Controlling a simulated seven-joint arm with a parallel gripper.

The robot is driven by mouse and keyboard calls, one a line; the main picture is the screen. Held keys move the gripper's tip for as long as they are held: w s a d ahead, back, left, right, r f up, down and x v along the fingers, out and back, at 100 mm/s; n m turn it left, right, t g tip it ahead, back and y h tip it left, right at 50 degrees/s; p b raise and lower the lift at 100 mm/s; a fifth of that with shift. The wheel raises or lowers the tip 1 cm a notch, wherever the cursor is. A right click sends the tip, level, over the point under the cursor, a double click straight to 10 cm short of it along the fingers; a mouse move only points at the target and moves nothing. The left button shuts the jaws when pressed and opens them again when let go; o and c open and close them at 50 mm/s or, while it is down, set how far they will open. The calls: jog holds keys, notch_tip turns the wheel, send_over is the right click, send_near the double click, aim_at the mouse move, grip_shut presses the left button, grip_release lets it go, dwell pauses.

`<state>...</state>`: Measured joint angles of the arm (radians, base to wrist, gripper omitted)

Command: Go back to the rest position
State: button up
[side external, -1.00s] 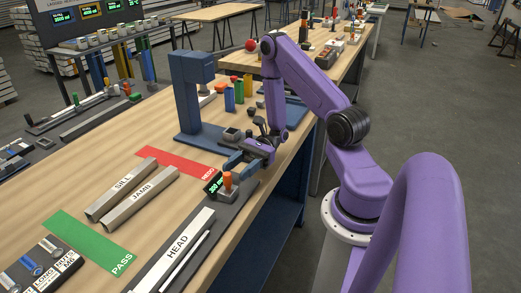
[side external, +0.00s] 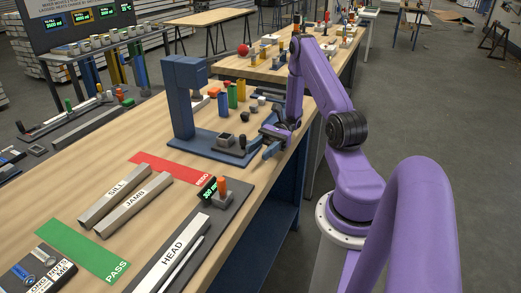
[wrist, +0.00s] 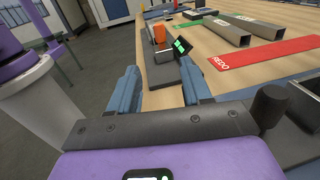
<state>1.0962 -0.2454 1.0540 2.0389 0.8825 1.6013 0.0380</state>
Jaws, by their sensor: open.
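My purple arm ends in my gripper (side external: 264,149), which shows blue-grey fingers. It hangs over the right edge of the workbench, beside the base of the blue press-like stand (side external: 184,100). In the wrist view my gripper (wrist: 158,84) has its fingers wide apart with nothing between them. Beyond the fingers is the dark measuring fixture with its orange-topped clamp (wrist: 160,38) and green-lit display (wrist: 182,46). In the side view the bar labelled HEAD (side external: 174,252) lies on this fixture, apart from my gripper.
Bars labelled SILL (side external: 116,194) and JAMB (side external: 134,204) lie between the red REDO strip (side external: 168,167) and green PASS strip (side external: 84,249). Coloured blocks and dark knobs stand near the blue stand. Open floor (side external: 440,110) lies right of the benches.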

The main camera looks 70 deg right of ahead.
jog(key=shift+a, duration=0.1)
jog(key=a+n+g+h, duration=0.1)
jog(key=a+n+g, duration=0.1)
jog(key=s+a+r+n+g+h, duration=0.1)
jog(key=a+n+g, duration=0.1)
jog(key=g, duration=0.1)
jog(key=a+r+n+g+h, duration=0.1)
jog(key=a+n+g, duration=0.1)
jog(key=a, duration=0.1)
jog(key=shift+s+r+n, duration=0.15)
jog(key=shift+s+n, duration=0.15)
jog(key=shift+n, duration=0.1)
jog(key=s+a+r+n+t+h, duration=0.2)
jog(key=s+a+n+h, duration=0.3)
jog(key=n, duration=0.7)
jog(key=s+a+r+n+t+h, duration=0.2)
jog(key=s+a+r+n+h, duration=0.3)
jog(key=n, duration=0.8)
jog(key=s+a+h, duration=0.1)
jog(key=a+h, duration=0.2)
jog(key=h, duration=0.1)
jog(key=shift+s+a+r+n, duration=0.25)
jog(key=shift+a+n, duration=0.05)
